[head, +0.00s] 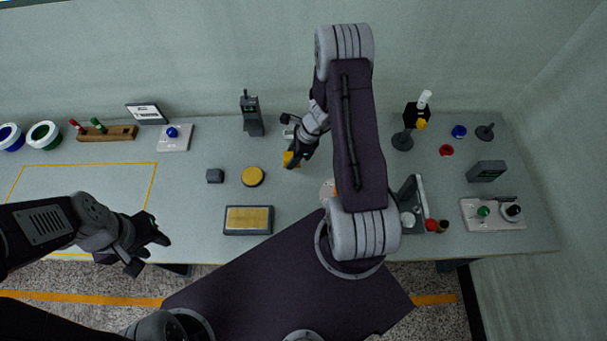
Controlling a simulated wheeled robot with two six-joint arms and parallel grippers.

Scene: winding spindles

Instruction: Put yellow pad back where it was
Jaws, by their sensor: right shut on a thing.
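My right gripper (291,146) is over the middle of the table, shut on a small yellow pad (289,158). Its fingers and wrist partly cover the pad, so its full shape and whether it touches the table cannot be told. A round yellow-topped disc (252,176) with a dark rim lies to the left of it. A rectangular yellow-topped block with a dark frame (248,219) lies near the front edge. My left gripper (148,250) is open and empty at the front edge on the left.
A grey upright device (251,115) stands behind, and a small dark block (215,176) lies left of the disc. A yellow-taped area (155,185) on the left is bare. A wooden rack (108,133) stands at the back left. My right arm hides part of the table.

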